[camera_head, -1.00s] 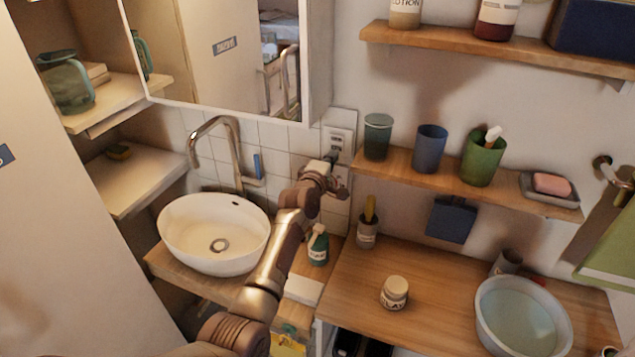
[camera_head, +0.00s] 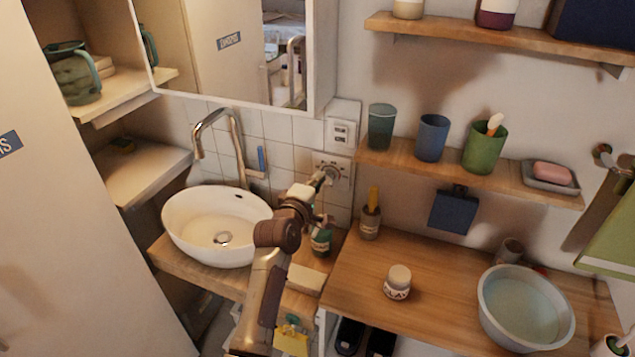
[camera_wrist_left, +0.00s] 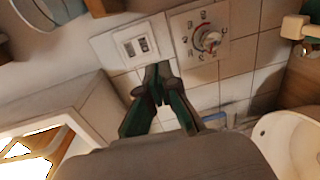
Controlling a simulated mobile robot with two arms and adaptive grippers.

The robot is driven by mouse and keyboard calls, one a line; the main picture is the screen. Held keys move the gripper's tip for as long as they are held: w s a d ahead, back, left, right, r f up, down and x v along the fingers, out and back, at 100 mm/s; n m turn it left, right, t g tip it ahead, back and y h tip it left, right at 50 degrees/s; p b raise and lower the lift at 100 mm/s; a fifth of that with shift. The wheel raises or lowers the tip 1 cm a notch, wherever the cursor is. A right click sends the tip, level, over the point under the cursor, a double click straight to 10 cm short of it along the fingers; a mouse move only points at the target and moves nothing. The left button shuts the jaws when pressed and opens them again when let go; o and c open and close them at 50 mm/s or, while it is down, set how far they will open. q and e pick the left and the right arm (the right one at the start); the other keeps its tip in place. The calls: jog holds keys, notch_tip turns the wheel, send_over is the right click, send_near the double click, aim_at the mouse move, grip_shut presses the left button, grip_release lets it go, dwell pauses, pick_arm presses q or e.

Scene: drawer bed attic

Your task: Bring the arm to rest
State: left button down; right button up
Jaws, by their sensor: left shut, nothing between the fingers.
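My left arm comes up from the bottom of the head view, between the sink and the wooden counter. My left gripper (camera_head: 318,181) is at its end, in front of the tiled wall and just below the dial plate (camera_head: 332,170). In the left wrist view the gripper (camera_wrist_left: 158,72) has dark green fingers with their tips together and nothing between them. There the dial plate (camera_wrist_left: 203,37) and the switch plate (camera_wrist_left: 136,44) lie beyond the tips. I cannot tell the exact gap to the wall. My right gripper is not in view.
The white sink (camera_head: 190,245) with its tall tap (camera_head: 235,150) is left of the arm. A green bottle (camera_head: 321,240) stands close behind the wrist. The wooden counter (camera_head: 345,290) at right holds a jar (camera_head: 397,282) and a basin (camera_head: 490,315). A shelf (camera_head: 400,158) with cups is above.

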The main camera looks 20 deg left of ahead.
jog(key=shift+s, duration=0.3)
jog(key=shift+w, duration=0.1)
